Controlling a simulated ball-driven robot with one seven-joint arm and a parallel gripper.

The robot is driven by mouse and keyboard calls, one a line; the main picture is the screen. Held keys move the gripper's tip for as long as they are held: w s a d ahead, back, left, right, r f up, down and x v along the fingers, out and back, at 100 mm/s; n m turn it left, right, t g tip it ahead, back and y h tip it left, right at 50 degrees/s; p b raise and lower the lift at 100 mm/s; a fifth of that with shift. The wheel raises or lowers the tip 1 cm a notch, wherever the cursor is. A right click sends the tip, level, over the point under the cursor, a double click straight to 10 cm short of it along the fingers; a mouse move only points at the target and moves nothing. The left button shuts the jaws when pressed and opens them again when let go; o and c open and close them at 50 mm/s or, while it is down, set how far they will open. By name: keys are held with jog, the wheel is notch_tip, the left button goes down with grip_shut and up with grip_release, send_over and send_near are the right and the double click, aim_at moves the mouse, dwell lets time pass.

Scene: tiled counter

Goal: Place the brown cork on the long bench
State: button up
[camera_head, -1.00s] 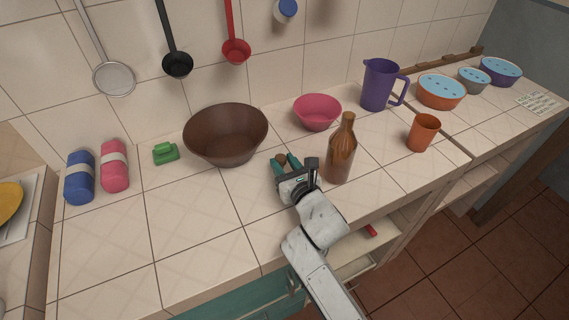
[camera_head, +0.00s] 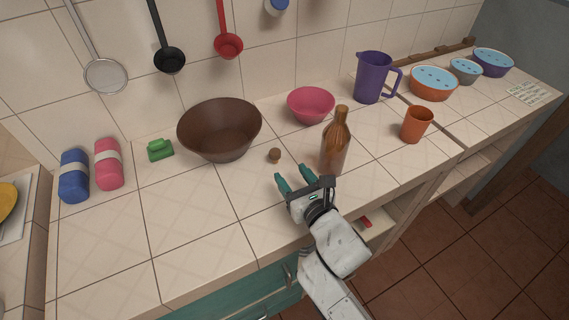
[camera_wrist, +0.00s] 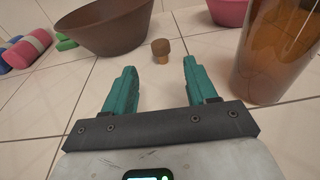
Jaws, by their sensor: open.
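The brown cork (camera_head: 274,155) stands upright on the tiled counter, between the brown bowl and the brown bottle. In the wrist view the cork (camera_wrist: 161,50) is ahead of my fingers, in line with the gap between them, with bare tile between. My gripper (camera_head: 294,178) is open and empty, low over the counter, on the near side of the cork and left of the bottle. The teal fingers (camera_wrist: 157,80) are spread apart. The long bench appears to be this tiled counter (camera_head: 200,215); I see no other surface clearly matching that name.
The brown bottle (camera_head: 336,140) stands close to the right of my gripper. The brown bowl (camera_head: 220,130) is at the left of the cork and the pink bowl (camera_head: 311,105) behind it. An orange cup (camera_head: 416,125) and a purple jug (camera_head: 374,77) stand farther right. The counter's front left is clear.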

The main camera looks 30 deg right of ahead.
jog(key=shift+s+r, duration=0.15)
jog(key=shift+s, duration=0.8)
jog(key=shift+s+r, duration=0.15)
jog(key=shift+s, duration=0.75)
